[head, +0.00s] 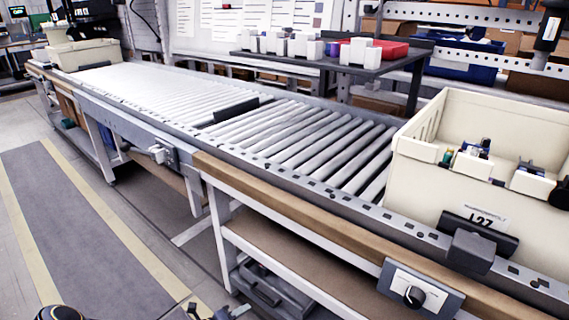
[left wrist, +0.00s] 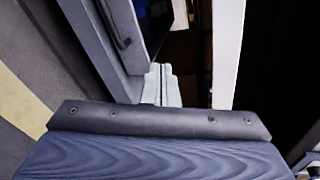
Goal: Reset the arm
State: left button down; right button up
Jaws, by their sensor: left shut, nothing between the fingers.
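My left gripper (head: 236,311) shows only at the bottom edge of the head view, low in front of the conveyor bench, over the floor beside the lower shelf. Most of its arm is cut off by the frame. In the left wrist view the pale fingertips (left wrist: 163,85) of the left gripper lie together beyond a dark bolted bar. They are shut with nothing between them. My right gripper is not recognisable in either view.
A roller conveyor (head: 300,135) runs across the view. A cream crate (head: 440,190) labelled L27 stands on its right end, with small parts inside. A control box with a knob (head: 416,295) sticks out from the front rail. The grey floor mat (head: 80,215) is clear.

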pick_arm(q)
jog(key=s+r+m+g+h, duration=0.1)
jog(key=s+r+m+g, duration=0.3)
jog(key=r+m, duration=0.85)
jog(key=s+r+m+g, duration=0.2)
jog(key=s+r+m, duration=0.4)
jog(key=r+m, duration=0.65)
jog(key=s+a+r+m+y, duration=0.2)
jog(key=s+r+m, duration=0.1)
jog(key=s+m, duration=0.3)
jog(key=s+a+r+m+t+y, duration=0.1)
jog(key=s+a+r+m+y, duration=0.2)
jog(key=s, duration=0.5)
jog(key=s+a+r+m+y, duration=0.1)
jog(key=s+r+m+y, duration=0.15)
jog(key=s+m, duration=0.4)
notch_tip(320, 180, up, 30)
jog(key=s+p, duration=0.1)
jog(key=p, duration=2.8)
jog(key=shift+a, duration=0.3)
jog(key=shift+f, duration=0.1)
